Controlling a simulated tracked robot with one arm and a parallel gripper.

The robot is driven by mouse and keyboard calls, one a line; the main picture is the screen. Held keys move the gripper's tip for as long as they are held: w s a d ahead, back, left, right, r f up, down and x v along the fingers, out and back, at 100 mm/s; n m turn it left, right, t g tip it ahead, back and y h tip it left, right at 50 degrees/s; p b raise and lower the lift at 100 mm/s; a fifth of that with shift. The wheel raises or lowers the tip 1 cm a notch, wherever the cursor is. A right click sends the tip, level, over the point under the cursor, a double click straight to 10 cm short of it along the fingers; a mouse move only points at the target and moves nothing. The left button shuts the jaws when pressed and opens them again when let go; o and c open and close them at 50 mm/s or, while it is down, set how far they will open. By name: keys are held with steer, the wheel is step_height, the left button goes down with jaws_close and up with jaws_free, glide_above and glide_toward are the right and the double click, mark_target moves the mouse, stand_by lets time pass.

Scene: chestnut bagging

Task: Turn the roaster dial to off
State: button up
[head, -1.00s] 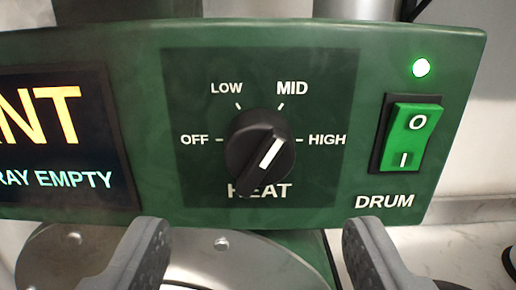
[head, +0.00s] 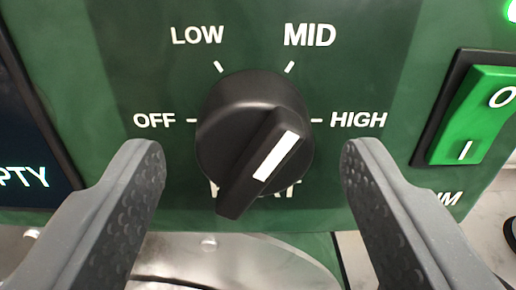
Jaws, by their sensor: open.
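The black heat dial (head: 240,125) sits on the green panel in the middle of the head view. Its raised grip bar runs diagonally, and the white mark on it lies at the upper right end, pointing up and right between MID and HIGH. OFF is printed left of the dial, LOW upper left, MID upper right, HIGH right. My gripper (head: 255,160) is open, its grey fingers to the left and right of the dial's lower half, apart from it in the picture. The HEAT label is mostly hidden behind the dial.
A green drum rocker switch (head: 474,115) is right of the dial, near my right finger. A dark display (head: 25,150) with the end of a word, "PTY", is at the left. A round metal plate (head: 225,262) lies below the panel.

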steer(key=shift+w+r, duration=0.15)
steer(key=shift+w, duration=0.1)
steer(key=c, duration=1)
steer(key=shift+w+d, duration=0.1)
steer(key=shift+d, duration=0.2)
steer(key=shift+a, duration=0.2)
